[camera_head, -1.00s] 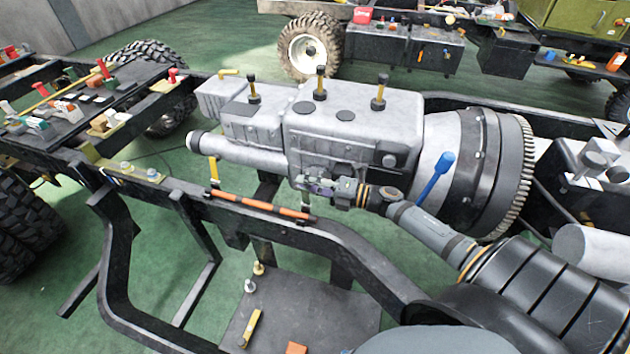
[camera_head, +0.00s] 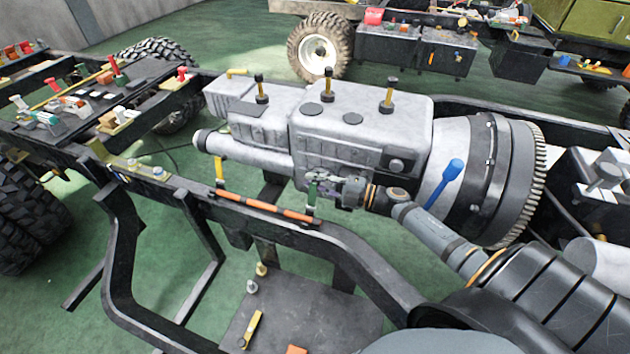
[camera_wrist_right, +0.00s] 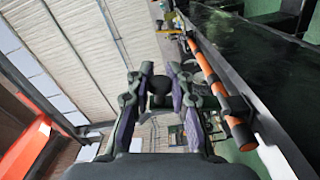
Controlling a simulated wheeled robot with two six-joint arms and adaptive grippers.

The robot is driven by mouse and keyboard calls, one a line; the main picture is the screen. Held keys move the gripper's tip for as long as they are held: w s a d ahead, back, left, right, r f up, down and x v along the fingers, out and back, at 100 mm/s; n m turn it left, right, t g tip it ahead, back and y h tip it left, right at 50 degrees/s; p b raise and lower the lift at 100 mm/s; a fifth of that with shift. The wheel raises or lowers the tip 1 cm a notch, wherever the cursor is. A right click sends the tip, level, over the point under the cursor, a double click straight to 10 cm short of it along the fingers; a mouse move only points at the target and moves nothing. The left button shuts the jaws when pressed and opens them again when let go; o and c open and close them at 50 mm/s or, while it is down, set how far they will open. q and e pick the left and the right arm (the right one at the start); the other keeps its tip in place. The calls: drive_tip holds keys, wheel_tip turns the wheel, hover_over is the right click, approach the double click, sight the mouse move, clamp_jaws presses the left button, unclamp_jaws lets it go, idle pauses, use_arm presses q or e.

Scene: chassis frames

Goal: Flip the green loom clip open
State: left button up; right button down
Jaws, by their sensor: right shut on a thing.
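My right gripper (camera_head: 328,188) reaches in from the right in the head view, just above the near frame rail and in front of the grey gearbox. The green loom clip (camera_head: 312,193) stands upright at the right end of the orange and black loom (camera_head: 262,207), at the fingertips. My right gripper is shut on it, though the fingers hide part of it. In the wrist view the fingers (camera_wrist_right: 160,84) come close together around a dark shape; the loom (camera_wrist_right: 212,82) runs past their right side. My left gripper is not in view.
The grey gearbox (camera_head: 355,130) and a blue-handled tool (camera_head: 446,183) are close behind my right arm. The black frame rail (camera_head: 345,240) runs below it. Green floor shows inside the frame.

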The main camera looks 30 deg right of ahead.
drive_tip(key=shift+d+f, duration=0.1)
drive_tip(key=shift+f, duration=0.1)
drive_tip(key=c, duration=1.2)
unclamp_jaws()
drive_tip(key=shift+s+d+r, duration=0.1)
